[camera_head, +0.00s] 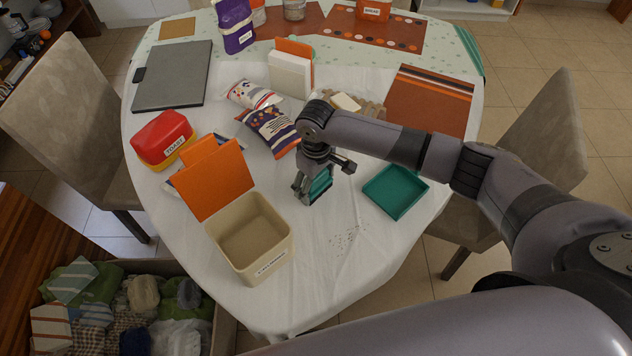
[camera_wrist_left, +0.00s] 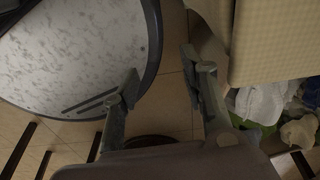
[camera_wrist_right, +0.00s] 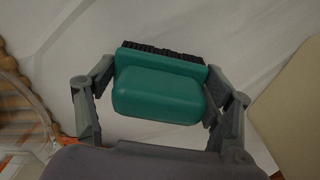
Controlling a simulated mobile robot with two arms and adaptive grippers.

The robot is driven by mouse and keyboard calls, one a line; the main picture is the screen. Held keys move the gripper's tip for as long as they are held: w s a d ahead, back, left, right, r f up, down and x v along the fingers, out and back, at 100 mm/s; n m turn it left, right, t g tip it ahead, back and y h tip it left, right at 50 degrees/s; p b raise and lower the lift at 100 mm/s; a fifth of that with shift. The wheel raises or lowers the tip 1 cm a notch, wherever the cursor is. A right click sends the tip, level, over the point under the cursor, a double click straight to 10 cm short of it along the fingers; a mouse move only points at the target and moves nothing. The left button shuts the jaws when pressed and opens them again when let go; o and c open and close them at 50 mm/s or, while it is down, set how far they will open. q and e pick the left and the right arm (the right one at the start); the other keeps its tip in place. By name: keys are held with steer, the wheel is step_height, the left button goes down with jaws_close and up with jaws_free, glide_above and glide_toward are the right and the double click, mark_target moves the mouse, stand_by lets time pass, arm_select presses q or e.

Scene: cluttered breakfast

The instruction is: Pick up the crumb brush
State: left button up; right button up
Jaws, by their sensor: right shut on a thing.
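The crumb brush (camera_wrist_right: 158,90) is a green block with dark bristles along one edge. In the right wrist view it sits between the two fingers of my right gripper (camera_wrist_right: 160,105), which is shut on it. In the head view the right gripper (camera_head: 315,188) comes down over the brush (camera_head: 320,186) near the middle of the white-covered table, hiding part of it. I cannot tell whether the brush touches the cloth. My left gripper (camera_wrist_left: 165,95) is open and empty in the left wrist view, above the floor; it does not show in the head view.
A green dustpan tray (camera_head: 395,191) lies right of the brush, with crumbs (camera_head: 345,240) in front. An open beige box (camera_head: 250,237) with an orange lid (camera_head: 215,183) stands at left. A red and yellow toast box (camera_head: 163,138) and snack bags (camera_head: 270,130) are behind. A crate of cloths (camera_head: 228,330) stands on the floor.

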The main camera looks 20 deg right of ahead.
steer(key=shift+r, duration=0.15)
step_height(320, 180, up, 20)
steer(key=b, duration=0.1)
stand_by(0.4)
steer(key=o, duration=0.6)
steer(key=c, duration=0.4)
